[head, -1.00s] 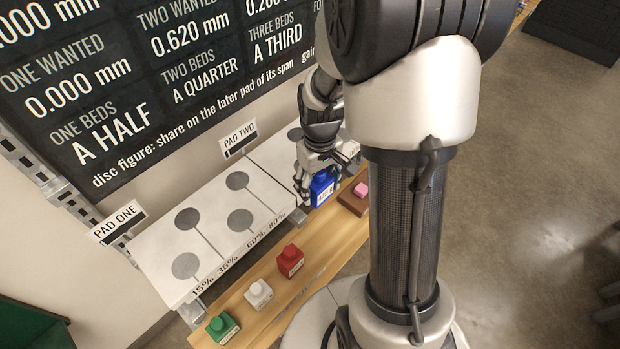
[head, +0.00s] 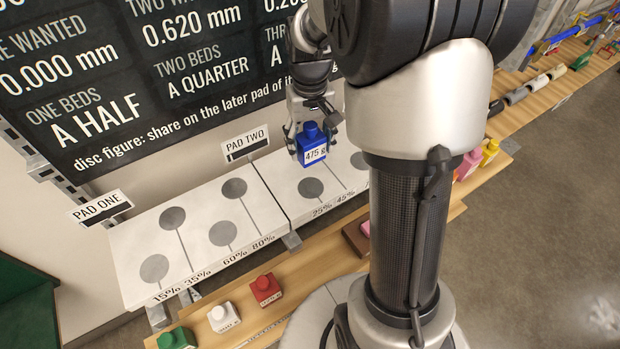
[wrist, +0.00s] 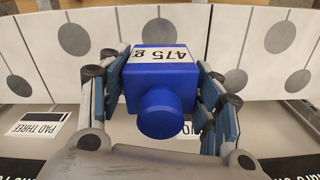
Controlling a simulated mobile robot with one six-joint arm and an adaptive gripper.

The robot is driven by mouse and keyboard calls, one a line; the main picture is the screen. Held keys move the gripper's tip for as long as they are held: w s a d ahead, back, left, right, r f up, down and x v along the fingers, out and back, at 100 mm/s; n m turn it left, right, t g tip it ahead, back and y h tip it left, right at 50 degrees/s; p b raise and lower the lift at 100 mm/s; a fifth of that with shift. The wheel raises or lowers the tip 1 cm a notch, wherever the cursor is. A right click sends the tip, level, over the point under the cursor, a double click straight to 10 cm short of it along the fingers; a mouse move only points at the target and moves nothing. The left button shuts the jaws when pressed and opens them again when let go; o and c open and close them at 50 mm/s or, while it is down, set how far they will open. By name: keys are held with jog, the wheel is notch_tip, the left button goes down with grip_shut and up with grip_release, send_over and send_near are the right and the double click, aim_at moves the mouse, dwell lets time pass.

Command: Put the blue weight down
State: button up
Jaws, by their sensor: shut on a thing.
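The blue weight (head: 312,146), a block with a round knob and a "475 g" label, is held in my gripper (head: 316,128). In the wrist view the blue weight (wrist: 158,85) sits between both fingers of my gripper (wrist: 160,95), which are shut on its sides. In the head view it appears over the pad two board (head: 290,205), just above a grey disc (head: 311,189) near the 25% mark. Its height over the board is hard to judge, but it looks clear of it.
The pad one board (head: 130,262) with several grey discs is empty. Red (head: 265,290), white (head: 222,317) and green (head: 176,340) weights stand on the wooden shelf (head: 300,268) in front. Pink and yellow (head: 490,152) weights stand farther right. A dark sign wall rises behind the boards.

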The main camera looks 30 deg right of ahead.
notch_tip(320, 180, down, 13)
jog(key=b, duration=0.3)
jog(key=shift+d+r, duration=0.1)
jog(key=shift+r, duration=0.05)
jog(key=o, duration=1.5)
jog(key=shift+c, duration=0.2)
notch_tip(320, 180, up, 12)
jog(key=p, duration=0.3)
jog(key=shift+r, duration=0.1)
jog(key=s+a+r+n+t, duration=0.1)
jog(key=s+a+r+t, duration=0.1)
jog(key=s+a+r, duration=0.55)
jog(key=s+a+r+t, duration=0.1)
jog(key=s+a+r, duration=0.1)
jog(key=s, duration=0.4)
jog(key=s+a+r+n+t, duration=0.1)
jog(key=s+a+r, duration=0.1)
jog(key=s, duration=0.4)
jog(key=shift+s+a+r+n+t, duration=0.2)
jog(key=shift+a+n+t, duration=0.1)
jog(key=shift+a, duration=0.25)
